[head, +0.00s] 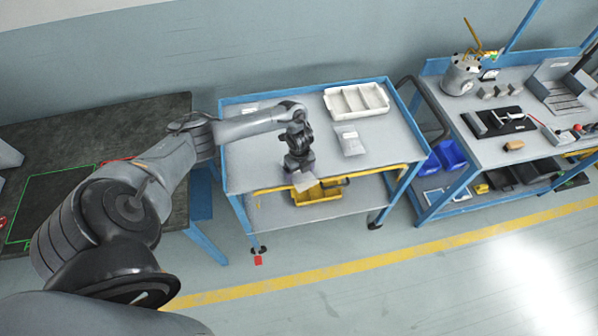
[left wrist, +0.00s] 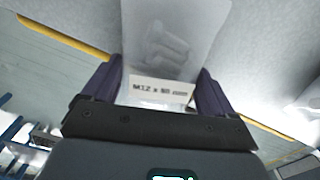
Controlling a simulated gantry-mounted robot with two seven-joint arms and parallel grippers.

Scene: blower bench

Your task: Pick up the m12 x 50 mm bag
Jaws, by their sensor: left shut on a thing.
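My left gripper (head: 299,171) hangs at the front edge of the blue-framed cart. It is shut on a clear plastic bag (head: 305,182). In the left wrist view the bag (left wrist: 172,45) sits between the two dark fingers, with pale, blurred contents. Its white label (left wrist: 160,92) reads M12 x and a length in mm that looks like 50 but is not sharp. My right gripper is not in view.
The cart's grey top (head: 255,165) carries another bag (head: 350,140), a white divided tray (head: 357,101) and a small pale item (head: 250,108). A yellow bin (head: 318,195) sits on the lower shelf. A cluttered workbench (head: 480,145) stands right; a dark table (head: 100,130) stands left.

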